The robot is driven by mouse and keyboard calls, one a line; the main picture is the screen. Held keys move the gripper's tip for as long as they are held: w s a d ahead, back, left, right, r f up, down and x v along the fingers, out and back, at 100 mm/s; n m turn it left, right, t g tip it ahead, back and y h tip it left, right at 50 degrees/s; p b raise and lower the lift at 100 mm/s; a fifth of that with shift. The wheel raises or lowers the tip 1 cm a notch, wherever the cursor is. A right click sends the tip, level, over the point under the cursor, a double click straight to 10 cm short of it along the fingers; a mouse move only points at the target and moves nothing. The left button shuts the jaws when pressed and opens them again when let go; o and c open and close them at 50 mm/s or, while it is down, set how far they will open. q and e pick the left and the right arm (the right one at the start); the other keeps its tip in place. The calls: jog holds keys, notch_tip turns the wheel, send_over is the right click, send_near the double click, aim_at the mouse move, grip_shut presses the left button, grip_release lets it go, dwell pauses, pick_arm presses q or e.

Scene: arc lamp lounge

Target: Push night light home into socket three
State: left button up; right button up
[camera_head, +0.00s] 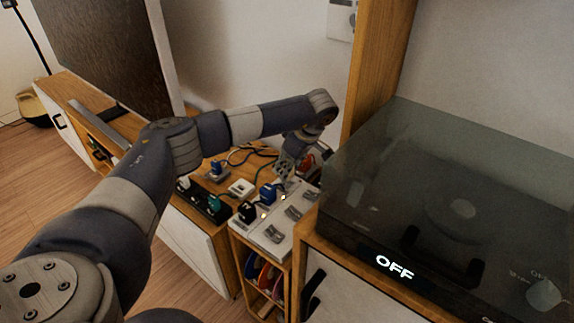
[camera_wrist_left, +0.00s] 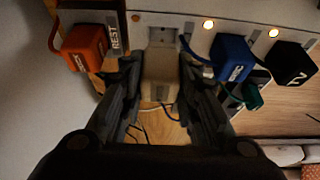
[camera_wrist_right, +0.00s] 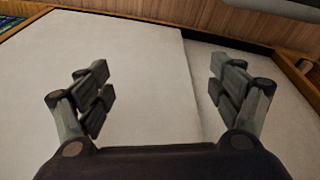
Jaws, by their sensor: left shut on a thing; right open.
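My left gripper (camera_head: 285,172) is over the white power strip (camera_head: 272,236) in the head view. In the left wrist view the left gripper (camera_wrist_left: 160,66) is shut on a beige block, the night light (camera_wrist_left: 161,84). Its far end is at a socket (camera_wrist_left: 163,36) in the strip, between the orange plug and the blue plug. I cannot tell how deep it sits. The indicator (camera_wrist_left: 136,17) beside this socket is dim orange; two others glow bright. The night light is hidden in the head view. My right gripper (camera_wrist_right: 160,76) is open and empty above a pale surface.
A blue plug (camera_wrist_left: 232,58) and a black plug (camera_wrist_left: 291,63) sit on the strip. An orange plug (camera_wrist_left: 85,46) is by a REST label (camera_wrist_left: 114,37). Cables run close to the fingers. A dark-lidded turntable (camera_head: 440,190) reading OFF stands at the right.

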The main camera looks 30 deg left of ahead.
dwell(0.6)
jog(key=shift+s+f, duration=0.3)
jog(key=shift+f, duration=0.6)
jog(key=shift+f, duration=0.1)
pick_arm(q)
jog(key=shift+p, duration=0.35)
pick_arm(e)
jog(key=shift+w, duration=0.2)
jog(key=shift+s+d+f, duration=0.1)
jog(key=shift+s+f, duration=0.1)
jog(key=shift+f, duration=0.4)
jog(key=shift+r, duration=0.1)
